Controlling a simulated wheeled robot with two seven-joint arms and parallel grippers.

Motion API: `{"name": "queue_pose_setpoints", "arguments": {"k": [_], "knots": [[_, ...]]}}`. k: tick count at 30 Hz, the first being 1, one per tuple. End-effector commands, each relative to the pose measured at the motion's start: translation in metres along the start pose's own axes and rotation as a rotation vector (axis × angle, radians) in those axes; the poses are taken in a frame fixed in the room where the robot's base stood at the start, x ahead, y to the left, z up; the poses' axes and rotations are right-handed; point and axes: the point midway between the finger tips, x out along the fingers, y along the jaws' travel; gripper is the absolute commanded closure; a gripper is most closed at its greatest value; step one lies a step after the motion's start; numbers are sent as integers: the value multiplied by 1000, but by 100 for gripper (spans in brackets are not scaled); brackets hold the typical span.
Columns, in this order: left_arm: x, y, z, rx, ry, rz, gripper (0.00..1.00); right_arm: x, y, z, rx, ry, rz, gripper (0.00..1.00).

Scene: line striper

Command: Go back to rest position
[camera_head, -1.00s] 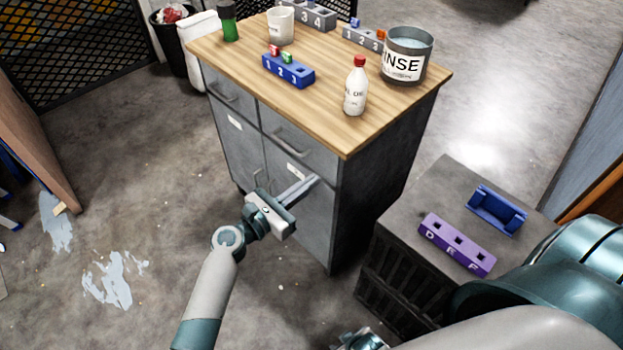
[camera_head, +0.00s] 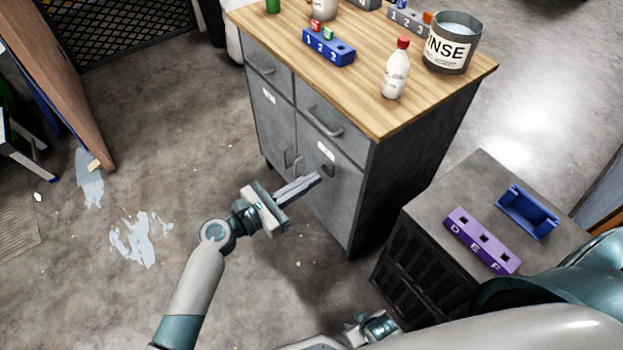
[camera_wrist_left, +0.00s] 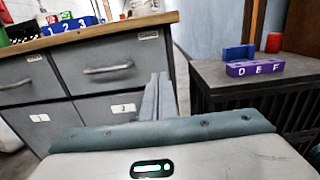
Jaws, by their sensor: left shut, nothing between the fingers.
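My left gripper (camera_head: 300,186) is shut and empty, in front of the grey cabinet's (camera_head: 360,160) lower doors in the head view. Its closed fingers also show in the left wrist view (camera_wrist_left: 158,98), with the cabinet drawers (camera_wrist_left: 100,65) behind them. My right gripper (camera_head: 372,328) is only partly visible at the bottom of the head view, low beside the dark crate-like stand; its fingers cannot be made out.
On the wooden top (camera_head: 375,110) stand a blue numbered block (camera_head: 328,47), a white bottle with red cap (camera_head: 396,72) and a RINSE bucket (camera_head: 452,48). A dark stand (camera_head: 440,195) holds a purple D-E-F block (camera_head: 482,241) and a blue holder (camera_head: 527,212). The floor at left is open, with pale paint spots.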

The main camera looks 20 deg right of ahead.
Motion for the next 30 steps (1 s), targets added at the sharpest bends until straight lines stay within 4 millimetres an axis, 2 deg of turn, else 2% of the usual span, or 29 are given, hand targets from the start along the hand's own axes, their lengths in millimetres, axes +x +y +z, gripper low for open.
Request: {"name": "queue_pose_setpoints", "arguments": {"k": [12,17,20,23,26,30], "knots": [[0,0,-1,2,2,1,100,0,-3,2,0,-3,-4,69],[-5,4,-17,62,38,26,100,0,-3,4,0,-4,-3,69],[-15,7,-44,163,101,58,100,0,-3,3,0,1,-3,69],[-32,12,-84,318,204,94,100,-2,-3,0,-1,17,-3,69],[-58,15,-133,516,344,110,100,-3,-5,-3,-3,34,-5,69],[-108,11,-206,819,571,70,100,-3,-7,-6,-7,57,-7,69]]}}
